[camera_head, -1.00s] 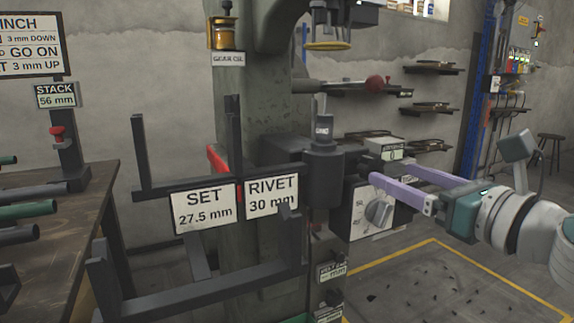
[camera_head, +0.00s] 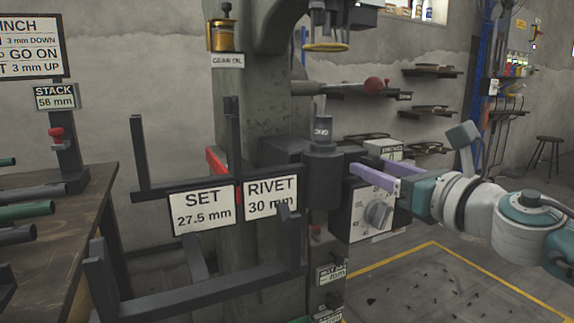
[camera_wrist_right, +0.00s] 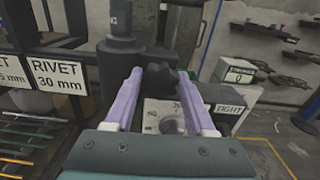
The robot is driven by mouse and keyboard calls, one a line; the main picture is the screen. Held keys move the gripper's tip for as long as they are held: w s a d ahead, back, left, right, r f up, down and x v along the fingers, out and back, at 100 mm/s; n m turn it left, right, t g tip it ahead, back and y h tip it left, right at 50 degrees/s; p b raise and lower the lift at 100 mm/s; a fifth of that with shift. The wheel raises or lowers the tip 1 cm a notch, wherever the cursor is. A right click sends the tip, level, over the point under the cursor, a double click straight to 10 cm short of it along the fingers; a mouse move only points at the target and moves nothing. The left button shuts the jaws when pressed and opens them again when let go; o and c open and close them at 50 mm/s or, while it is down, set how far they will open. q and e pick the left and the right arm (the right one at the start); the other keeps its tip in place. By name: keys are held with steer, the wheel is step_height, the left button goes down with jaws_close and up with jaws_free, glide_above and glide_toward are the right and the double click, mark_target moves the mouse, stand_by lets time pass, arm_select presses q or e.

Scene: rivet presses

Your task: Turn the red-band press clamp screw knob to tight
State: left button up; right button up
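The press has a grey-green column (camera_head: 248,120) with a red part (camera_head: 216,159) at its left side. A dark knob (camera_wrist_right: 160,80) shows between my right fingertips in the right wrist view. In the head view it is hidden behind the press parts and my fingers. My right gripper (camera_head: 368,170) is open, with purple fingers at the press's right side. In the right wrist view its fingers (camera_wrist_right: 160,72) lie on either side of the dark knob, and I cannot tell whether they touch it. A "TIGHT" label (camera_wrist_right: 230,108) is to the right. My left gripper is not in view.
A dial box with a grey knob (camera_head: 378,214) sits just below my right gripper. A dark cylinder (camera_head: 323,170) stands left of it. A black bracket with SET (camera_head: 203,209) and RIVET (camera_head: 272,194) signs is in front.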

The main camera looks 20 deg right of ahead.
jaws_close()
